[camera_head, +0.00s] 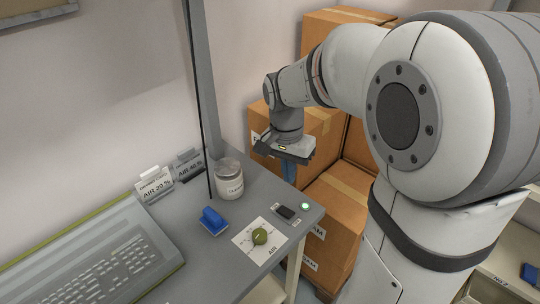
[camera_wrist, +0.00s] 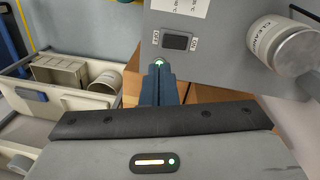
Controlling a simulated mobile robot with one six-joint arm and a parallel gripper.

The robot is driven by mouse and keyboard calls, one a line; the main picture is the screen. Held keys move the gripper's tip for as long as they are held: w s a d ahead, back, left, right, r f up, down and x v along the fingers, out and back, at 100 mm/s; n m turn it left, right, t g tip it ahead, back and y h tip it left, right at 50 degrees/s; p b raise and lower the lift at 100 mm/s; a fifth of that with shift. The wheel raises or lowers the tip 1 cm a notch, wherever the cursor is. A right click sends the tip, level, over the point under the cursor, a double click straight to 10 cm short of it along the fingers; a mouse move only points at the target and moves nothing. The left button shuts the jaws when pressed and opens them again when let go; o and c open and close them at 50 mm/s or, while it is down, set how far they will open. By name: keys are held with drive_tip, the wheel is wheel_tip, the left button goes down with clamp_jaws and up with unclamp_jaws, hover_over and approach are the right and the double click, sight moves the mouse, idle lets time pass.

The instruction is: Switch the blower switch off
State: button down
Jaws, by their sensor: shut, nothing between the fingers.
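The blower switch (camera_head: 285,212) is a black rocker on a small grey plate near the right corner of the grey table. In the wrist view the switch (camera_wrist: 175,42) sits between small labels that seem to read OFF at left and ON at right. A green light (camera_head: 304,206) beside it is lit, also in the wrist view (camera_wrist: 159,62). My gripper (camera_head: 289,178) is above and behind the table's right edge, apart from the switch. In the wrist view its blue fingers (camera_wrist: 159,76) are together and empty, their tips appearing just below the green light.
A green knob (camera_head: 260,236) on a white AIR card, a blue object (camera_head: 213,221) and a cleaner jar (camera_head: 229,178) stand near the switch. A keyboard in a frame (camera_head: 120,262) lies at left. Cardboard boxes (camera_head: 338,205) stand beyond the table's right edge.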

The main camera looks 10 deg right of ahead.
sight(288, 214)
drive_tip(key=w+m, duration=0.1)
drive_tip(key=w+f, duration=0.1)
drive_tip(key=w+m+g, duration=0.1)
drive_tip(key=w, duration=0.1)
drive_tip(key=shift+a+f+m, duration=0.2)
drive_tip(key=shift+a+m, duration=0.1)
drive_tip(key=shift+f, duration=0.1)
drive_tip(key=f, duration=0.4)
drive_tip(key=s+d+f+p, duration=0.1)
drive_tip(key=f, duration=0.4)
drive_tip(key=s+f, duration=0.1)
drive_tip(key=f, duration=0.3)
drive_tip(key=shift+d+f+p, duration=0.2)
drive_tip(key=shift+f+p, duration=0.1)
drive_tip(key=shift+p, duration=0.05)
